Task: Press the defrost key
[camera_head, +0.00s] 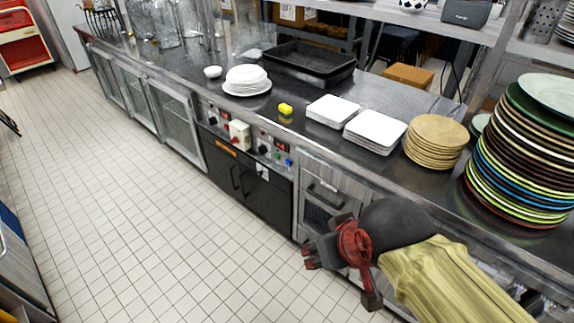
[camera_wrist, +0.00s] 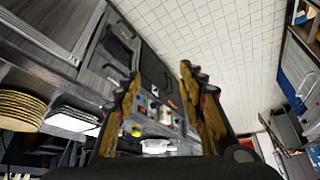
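The counter front carries a left control panel (camera_head: 216,118) with dark knobs and a right control panel (camera_head: 272,150) with a dark knob, a small red display and small coloured buttons, one of them blue. A white box with a red knob (camera_head: 240,134) sits between them. The key labels are too small to read, so I cannot tell which is the defrost key. My gripper (camera_wrist: 160,76) is open and empty, well apart from the panels, to their right and in front of the counter in the head view. The controls (camera_wrist: 152,108) show small between its fingers in the wrist view.
A yellow sponge (camera_head: 285,109) lies on the counter above the panels. White plates (camera_head: 247,78), square white plates (camera_head: 376,131), tan plates (camera_head: 437,139) and a tall coloured plate stack (camera_head: 522,160) stand along it. The tiled floor (camera_head: 170,220) in front is clear.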

